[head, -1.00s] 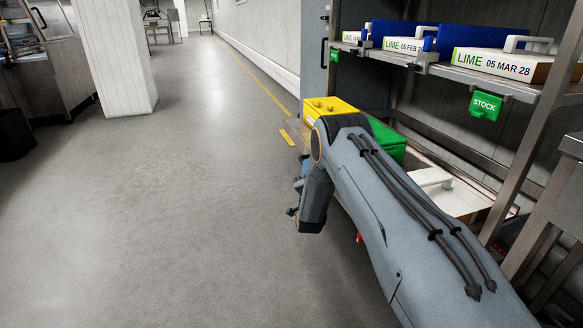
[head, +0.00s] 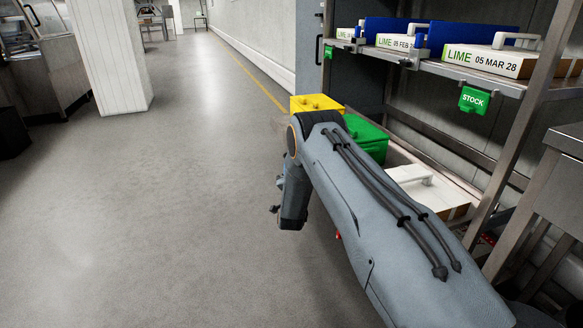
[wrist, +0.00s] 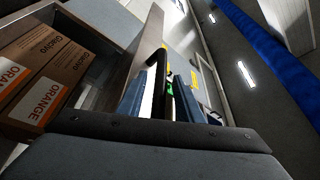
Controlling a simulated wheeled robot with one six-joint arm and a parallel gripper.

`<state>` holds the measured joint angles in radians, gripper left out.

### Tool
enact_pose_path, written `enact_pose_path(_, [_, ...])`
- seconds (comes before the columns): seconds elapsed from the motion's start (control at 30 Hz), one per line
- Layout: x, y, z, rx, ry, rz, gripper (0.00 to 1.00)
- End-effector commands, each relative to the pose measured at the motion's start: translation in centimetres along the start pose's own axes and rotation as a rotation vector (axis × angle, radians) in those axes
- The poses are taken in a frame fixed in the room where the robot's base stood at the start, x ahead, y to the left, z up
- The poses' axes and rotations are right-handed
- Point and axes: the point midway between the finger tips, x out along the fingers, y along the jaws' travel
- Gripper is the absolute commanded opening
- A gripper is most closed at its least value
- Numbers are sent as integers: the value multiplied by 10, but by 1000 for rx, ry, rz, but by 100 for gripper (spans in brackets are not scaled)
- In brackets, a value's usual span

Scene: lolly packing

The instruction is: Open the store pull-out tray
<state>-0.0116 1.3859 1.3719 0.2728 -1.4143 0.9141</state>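In the wrist view, a metal-walled tray (wrist: 143,52) fills the left side, with brown boxes marked ORANGE (wrist: 38,75) inside. A black bent handle (wrist: 160,78) stands out beside its wall. My gripper (wrist: 160,97) has its two blue-grey fingers on either side of the handle. Light gaps show between the fingers and the handle, so it looks open around it. Fingertip contact cannot be made out. In the head view, my arm hides most of the gripper and the handle.
In the head view, a metal rack holds white LIME boxes (head: 487,60) and a green STOCK tag (head: 473,99) above. Below are a yellow box (head: 316,103), a green box (head: 366,137) and a white box (head: 425,190).

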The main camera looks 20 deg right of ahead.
Motion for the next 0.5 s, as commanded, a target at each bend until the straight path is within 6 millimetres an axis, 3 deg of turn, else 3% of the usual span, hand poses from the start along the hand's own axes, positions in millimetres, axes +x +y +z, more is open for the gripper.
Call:
enact_pose_path(0.27, [-1,-1,0,0,0,-1,33])
enact_pose_path(0.5, [-30,-1,0,-1,-3,1,33])
